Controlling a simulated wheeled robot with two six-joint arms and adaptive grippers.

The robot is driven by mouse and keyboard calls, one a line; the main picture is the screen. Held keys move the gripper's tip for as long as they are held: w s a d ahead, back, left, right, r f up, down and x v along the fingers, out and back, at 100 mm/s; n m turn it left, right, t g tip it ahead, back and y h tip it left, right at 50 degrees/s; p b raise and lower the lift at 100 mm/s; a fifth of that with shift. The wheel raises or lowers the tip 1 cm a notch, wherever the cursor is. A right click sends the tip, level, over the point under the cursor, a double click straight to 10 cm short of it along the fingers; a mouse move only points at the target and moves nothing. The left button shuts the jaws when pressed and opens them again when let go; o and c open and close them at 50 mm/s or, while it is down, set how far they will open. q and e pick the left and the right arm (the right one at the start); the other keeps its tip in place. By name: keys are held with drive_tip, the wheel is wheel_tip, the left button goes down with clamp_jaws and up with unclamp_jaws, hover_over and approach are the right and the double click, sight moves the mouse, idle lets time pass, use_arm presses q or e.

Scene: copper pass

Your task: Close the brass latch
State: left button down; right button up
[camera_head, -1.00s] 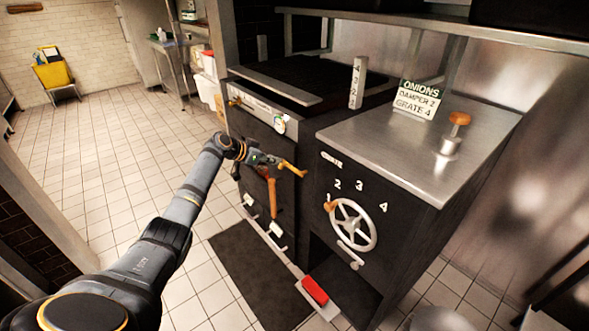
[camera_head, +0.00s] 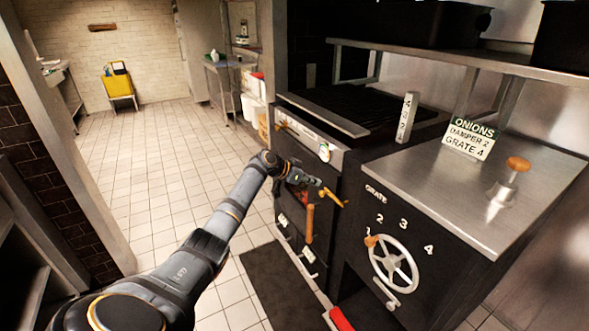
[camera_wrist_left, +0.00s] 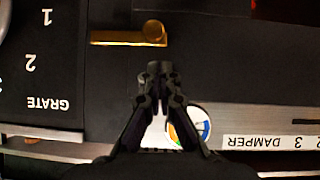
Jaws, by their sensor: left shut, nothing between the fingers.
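The brass latch (camera_head: 332,197) is a short bar on the dark front of the grill unit. In the left wrist view, the latch (camera_wrist_left: 128,40) lies level, with a round knob at its right end. My left gripper (camera_head: 312,181) is close to the latch in the head view. In the left wrist view, the left gripper (camera_wrist_left: 160,70) is shut and empty, with its tips appearing just below the knob. I cannot tell whether they touch it. My right gripper is out of view.
An orange handle (camera_head: 309,222) hangs below the latch. A spoked handwheel (camera_head: 393,265) with grate numbers is to the right. A sign (camera_head: 470,138) reads onions, damper 2, grate 4. A dark mat (camera_head: 275,285) lies on the floor. Open tiled floor (camera_head: 150,190) is to the left.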

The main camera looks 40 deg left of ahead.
use_arm(q)
drive_tip(key=v, duration=1)
drive_tip(key=shift+a+r, duration=0.4)
drive_tip(key=shift+r, duration=0.15)
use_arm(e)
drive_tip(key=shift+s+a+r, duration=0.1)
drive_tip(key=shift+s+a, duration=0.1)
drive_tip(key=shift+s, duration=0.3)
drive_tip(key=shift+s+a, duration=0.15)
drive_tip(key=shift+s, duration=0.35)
use_arm(q)
drive_tip(key=shift+f, duration=0.1)
